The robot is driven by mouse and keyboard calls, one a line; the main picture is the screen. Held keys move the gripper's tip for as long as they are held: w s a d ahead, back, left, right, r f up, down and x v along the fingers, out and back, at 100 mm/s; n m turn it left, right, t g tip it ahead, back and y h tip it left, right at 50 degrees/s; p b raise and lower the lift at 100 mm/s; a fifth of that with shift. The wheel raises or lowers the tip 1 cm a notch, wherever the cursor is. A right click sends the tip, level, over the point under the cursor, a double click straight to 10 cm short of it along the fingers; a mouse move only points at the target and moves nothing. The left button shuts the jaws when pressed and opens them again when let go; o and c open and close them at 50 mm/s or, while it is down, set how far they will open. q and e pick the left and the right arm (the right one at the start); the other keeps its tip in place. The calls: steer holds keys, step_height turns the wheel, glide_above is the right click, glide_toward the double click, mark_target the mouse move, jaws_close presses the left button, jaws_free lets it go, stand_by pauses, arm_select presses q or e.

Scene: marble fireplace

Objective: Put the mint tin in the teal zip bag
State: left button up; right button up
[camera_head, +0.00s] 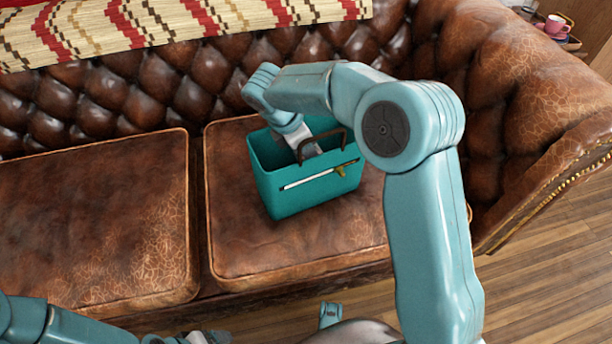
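The teal zip bag (310,190) stands upright and open-topped on the right seat cushion of the brown leather sofa. It has a dark brown handle and a pale zip line with a brass-coloured pull on its front. My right arm arches over from the right, and my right gripper (304,141) points down into the bag's mouth, behind the handle. Its fingertips are hidden inside the bag, so I cannot tell what they hold. The mint tin is not visible. My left gripper (208,338) is low at the bottom edge, partly cut off, with its fingers unclear.
The sofa's left cushion (95,225) is bare. A patterned throw (180,25) hangs over the backrest. The rolled armrest (540,130) rises at the right. A pink cup (556,25) stands on a small table beyond it. Wooden floor shows at lower right.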

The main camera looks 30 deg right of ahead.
step_height(320, 180, down, 3)
steer(key=shift+b, duration=0.35)
step_height(320, 180, down, 5)
steer(key=shift+f+b, duration=0.2)
steer(key=shift+b, duration=1)
steer(key=o, duration=1)
steer(key=shift+o, duration=0.2)
steer(key=shift+w, duration=0.1)
